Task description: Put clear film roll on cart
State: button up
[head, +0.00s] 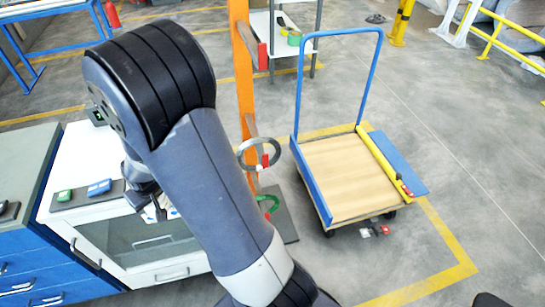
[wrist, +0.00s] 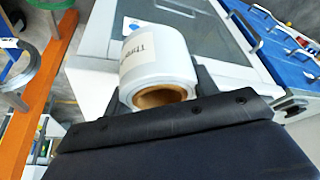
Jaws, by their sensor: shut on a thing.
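The clear film roll (wrist: 158,65) is a whitish roll with a brown cardboard core and a printed label. In the wrist view it sits between the dark fingers of my gripper (wrist: 160,88), which is shut on it. In the head view my gripper (head: 150,203) is low at the left, beside the white cabinet, and my arm largely hides it and the roll. The cart (head: 340,178) stands at the right, apart from my gripper. It has a wooden deck, a blue push handle and a yellow bar along its right side.
A white cabinet (head: 95,150) and a blue drawer unit (head: 30,262) stand at the left. An orange post (head: 243,75) with hanging rings (head: 259,154) stands between my arm and the cart. Small items (head: 374,230) lie on the floor before the cart. The deck's middle is clear.

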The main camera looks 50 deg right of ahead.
aim_at(357, 188)
jog(key=k+l, duration=0.15)
jog(key=l, duration=0.25)
jog(key=k+l, duration=0.15)
jog(key=l, duration=0.2)
jog(key=k+l+u, duration=0.1)
jog(key=l, duration=0.3)
jog(key=k+l, duration=0.2)
jog(key=l, duration=0.15)
jog(key=k+l, duration=0.15)
jog(key=l, duration=0.25)
jog(key=k+l, duration=0.2)
jog(key=l, duration=0.15)
jog(key=k+l+u, duration=0.1)
jog(key=l, duration=0.3)
